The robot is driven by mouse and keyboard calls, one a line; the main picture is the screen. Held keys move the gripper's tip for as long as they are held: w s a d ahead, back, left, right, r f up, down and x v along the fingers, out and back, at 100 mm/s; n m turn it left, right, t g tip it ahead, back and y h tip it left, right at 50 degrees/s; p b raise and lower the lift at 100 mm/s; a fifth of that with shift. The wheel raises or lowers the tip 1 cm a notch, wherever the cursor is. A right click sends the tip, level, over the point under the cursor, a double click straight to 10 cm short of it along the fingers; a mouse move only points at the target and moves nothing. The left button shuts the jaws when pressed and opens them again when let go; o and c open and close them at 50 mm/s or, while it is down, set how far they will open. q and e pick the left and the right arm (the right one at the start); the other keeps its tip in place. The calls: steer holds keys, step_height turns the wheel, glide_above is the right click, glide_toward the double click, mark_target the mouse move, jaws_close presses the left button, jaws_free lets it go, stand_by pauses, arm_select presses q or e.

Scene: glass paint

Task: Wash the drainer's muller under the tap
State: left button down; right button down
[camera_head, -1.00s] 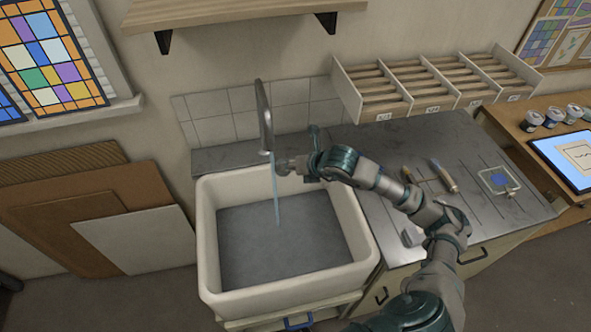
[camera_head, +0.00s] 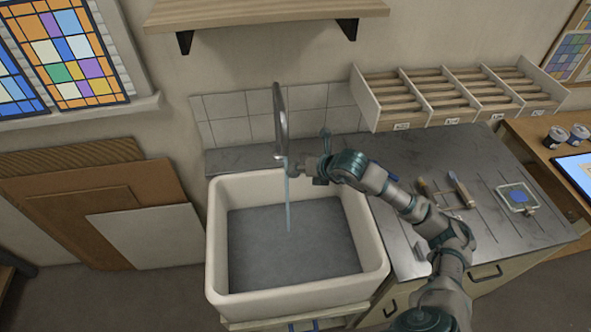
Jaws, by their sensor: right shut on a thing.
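The tap (camera_head: 281,120) is a tall curved grey spout at the back of the white sink (camera_head: 217,260). A thin blue stream of water (camera_head: 289,215) falls from it into the basin. My right gripper (camera_head: 302,169) reaches in from the right, just below the spout's mouth. It is shut on a small greyish thing, seemingly the muller (camera_head: 293,170), at the edge of the stream. The fingers hide much of it, and I cannot tell how fully the water covers it. My left gripper is not in view.
The grey worktop (camera_head: 400,165) right of the sink holds a brush-like tool (camera_head: 461,190) and a small tray with blue paint (camera_head: 518,197). A wooden rack (camera_head: 440,100) stands behind it. Boards (camera_head: 148,235) lean at the left. A shelf (camera_head: 262,14) hangs above.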

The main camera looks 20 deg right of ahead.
steer(key=shift+w+d, duration=0.15)
steer(key=shift+d, duration=0.4)
steer(key=shift+a+r, duration=0.1)
steer(key=shift+a, duration=0.4)
steer(key=shift+s+a+b, duration=0.2)
steer(key=shift+a+b, duration=0.05)
steer(key=shift+b, duration=0.1)
steer(key=shift+d, duration=0.15)
steer(key=shift+w+d+b, duration=0.25)
steer(key=shift+d+b, duration=0.05)
steer(key=shift+d, duration=0.05)
